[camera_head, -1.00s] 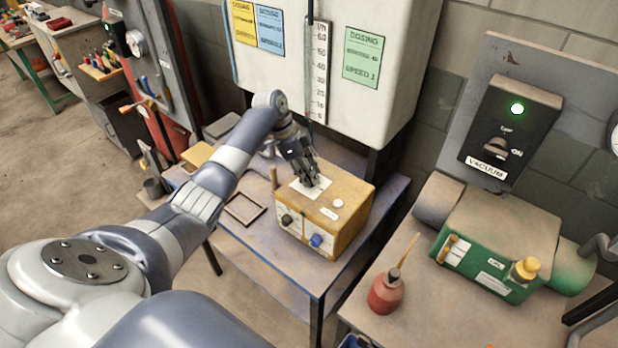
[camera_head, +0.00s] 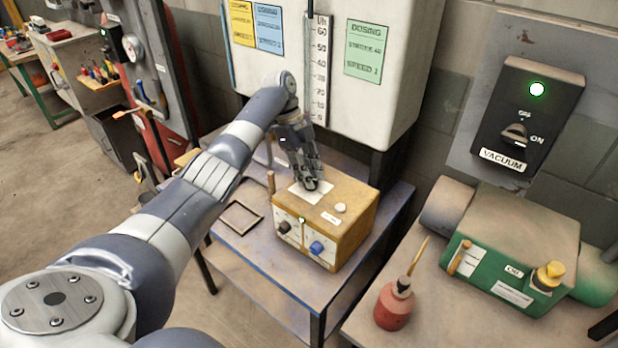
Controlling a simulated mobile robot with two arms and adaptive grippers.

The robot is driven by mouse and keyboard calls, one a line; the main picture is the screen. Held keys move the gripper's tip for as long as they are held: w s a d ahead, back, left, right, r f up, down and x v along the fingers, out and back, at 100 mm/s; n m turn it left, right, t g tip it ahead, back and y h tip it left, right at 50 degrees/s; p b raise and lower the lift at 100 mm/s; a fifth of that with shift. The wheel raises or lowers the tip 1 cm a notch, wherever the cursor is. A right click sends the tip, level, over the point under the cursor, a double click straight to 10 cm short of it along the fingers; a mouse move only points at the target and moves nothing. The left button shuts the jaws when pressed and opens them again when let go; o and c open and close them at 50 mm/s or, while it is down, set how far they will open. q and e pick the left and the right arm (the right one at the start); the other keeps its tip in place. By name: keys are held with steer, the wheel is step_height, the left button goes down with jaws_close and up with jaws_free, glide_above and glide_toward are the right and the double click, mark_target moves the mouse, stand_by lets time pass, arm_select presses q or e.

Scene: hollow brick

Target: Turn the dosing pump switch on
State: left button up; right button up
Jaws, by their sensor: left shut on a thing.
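The dosing pump (camera_head: 352,225) is a yellow-ochre box on a blue-topped table, with a dark knob and a blue knob (camera_head: 317,248) on its front. A small pale greenish spot (camera_head: 301,219) shows at the front panel's upper edge. A white plate (camera_head: 304,196) lies on the box top. My left gripper (camera_head: 312,184) comes down onto this plate, its fingers shut on the switch there. The fingers hide the switch, so its position cannot be told. My right gripper is out of view.
A white cabinet (camera_head: 400,60) with a scale and notes stands close behind the pump. A vacuum switch box (camera_head: 520,115) with a lit green lamp, a green pump (camera_head: 500,268) and a red oil can (camera_head: 394,305) are at the right. An empty frame (camera_head: 237,217) lies left of the pump.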

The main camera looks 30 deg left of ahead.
arm_select(q)
steer(key=shift+w+r, duration=0.1)
stand_by(0.3)
steer(key=o, duration=0.7)
steer(key=v, duration=1.2)
